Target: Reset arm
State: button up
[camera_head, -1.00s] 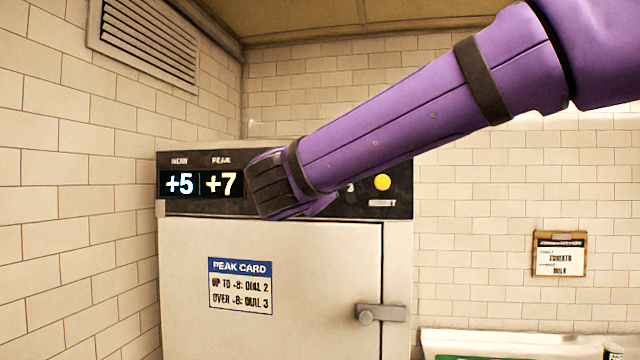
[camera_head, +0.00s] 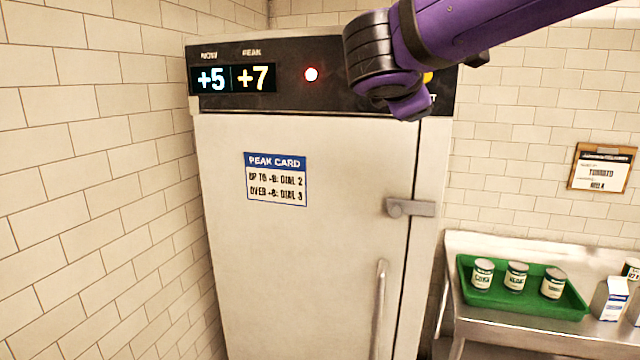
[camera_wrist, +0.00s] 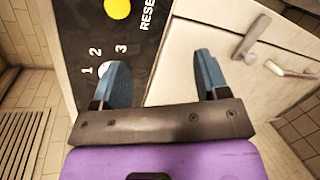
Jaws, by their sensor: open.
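The white cabinet (camera_head: 310,260) has a black control panel on top. Its displays (camera_head: 232,79) read NOW +5 and PEAK +7. A red light (camera_head: 311,74) glows beside them. The yellow button (camera_head: 428,77) is partly covered by my arm in the head view. The wrist view shows this yellow button (camera_wrist: 117,8) beside the partly cut-off lettering "RESE" and the dial numbers 1, 2, 3 (camera_wrist: 103,60). The dial itself is mostly hidden behind a finger. My gripper (camera_wrist: 161,66) is open and empty, in front of the panel and door. Its fingers are hidden in the head view.
A PEAK CARD (camera_head: 276,179) is on the door, with a latch (camera_head: 410,207) and a handle (camera_head: 380,310) at right. A green tray (camera_head: 470,303) with three cans sits on a metal counter (camera_head: 480,243), cartons beside it. A clipboard (camera_head: 602,167) hangs on the tiled wall.

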jog(key=s+d+f+m+g, duration=0.4)
jog(key=s+d+m, duration=0.1)
jog(key=d, duration=0.4)
jog(key=s+d+f+m+g+y, duration=0.2)
jog(key=s+f+m, duration=0.4)
jog(key=s, duration=0.3)
jog(key=s+d+f+m+g+y, duration=0.2)
jog(key=s+d+f+m+y, duration=0.2)
jog(key=s+f+m, duration=0.3)
jog(key=s+y, duration=0.1)
jog(key=s, duration=0.2)
jog(key=shift+s+d, duration=0.2)
jog(key=shift+s, duration=0.1)
